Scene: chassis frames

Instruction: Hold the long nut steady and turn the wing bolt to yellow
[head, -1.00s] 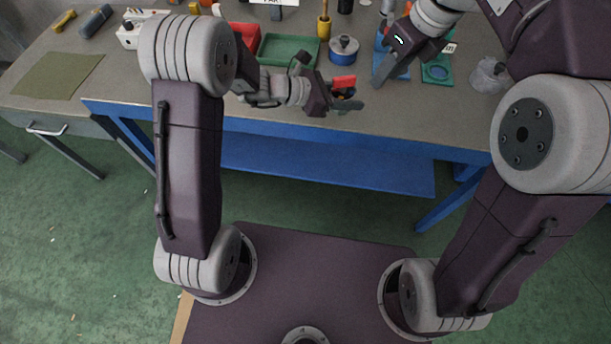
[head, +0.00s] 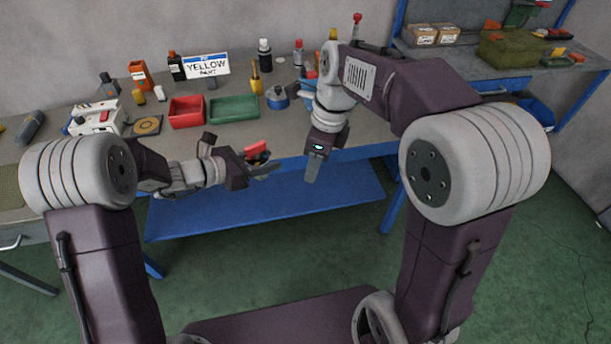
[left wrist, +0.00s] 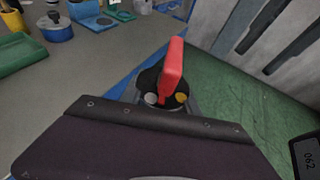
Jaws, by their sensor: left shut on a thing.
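The wing bolt's red wing (left wrist: 172,68) stands above a black round top (left wrist: 150,82) in the left wrist view. A pale dot (left wrist: 152,98) lies left of the wing's near end and a yellow dot (left wrist: 181,97) right of it. In the head view the red wing (head: 257,149) shows at my left gripper (head: 265,169), which is shut on the long nut beyond the table's front edge. The nut is mostly hidden. My right gripper (head: 313,170) points down, apart from the bolt on its right; its finger gap does not show.
A sign reading "YELLOW" (head: 208,66) stands at the back of the table (head: 215,138). Red (head: 187,112) and green (head: 234,109) trays and a blue-grey pot (head: 277,98) lie behind my left gripper. A second bench (head: 480,70) is at the right.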

